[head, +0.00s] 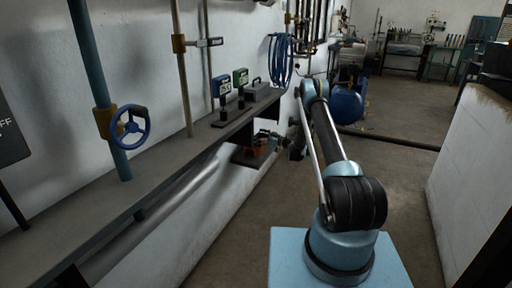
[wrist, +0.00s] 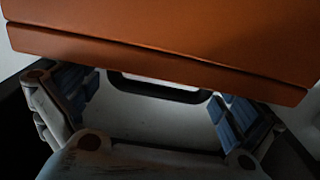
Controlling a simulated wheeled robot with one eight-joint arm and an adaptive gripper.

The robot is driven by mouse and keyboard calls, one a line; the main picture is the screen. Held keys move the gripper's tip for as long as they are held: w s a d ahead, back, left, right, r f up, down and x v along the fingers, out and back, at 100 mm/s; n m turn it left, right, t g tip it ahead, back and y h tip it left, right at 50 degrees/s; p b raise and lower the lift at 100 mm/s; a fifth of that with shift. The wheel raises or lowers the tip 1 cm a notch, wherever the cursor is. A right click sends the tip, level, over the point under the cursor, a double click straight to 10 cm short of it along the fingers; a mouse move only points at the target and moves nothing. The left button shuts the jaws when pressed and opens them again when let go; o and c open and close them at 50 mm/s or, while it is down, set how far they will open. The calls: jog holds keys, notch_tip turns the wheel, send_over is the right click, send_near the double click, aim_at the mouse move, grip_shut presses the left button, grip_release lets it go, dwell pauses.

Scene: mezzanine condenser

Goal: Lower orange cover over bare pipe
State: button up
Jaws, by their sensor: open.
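The orange cover (wrist: 170,38) fills the top of the wrist view, with a dark seam along its lower edge. A dark handle-like loop (wrist: 160,88) shows below that edge. My gripper (wrist: 157,108) is open, one blue-padded finger on each side of the loop; I cannot tell whether either touches it. In the head view a small orange patch, likely the cover (head: 256,151), shows low by the wall beyond the ledge's end, with my gripper (head: 268,138) close to it. A silvery bare pipe (head: 185,195) runs below the ledge. Where it meets the cover is unclear.
The grey ledge (head: 100,205) along the left wall carries two gauges and a grey box (head: 255,90). A blue valve wheel (head: 130,127) juts out nearby. A blue tank (head: 347,104) stands farther back. A low white wall (head: 475,165) bounds the right; the floor between is clear.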

jog(key=c, duration=1.5)
jog(key=shift+c, duration=0.2)
jog(key=shift+r, duration=0.1)
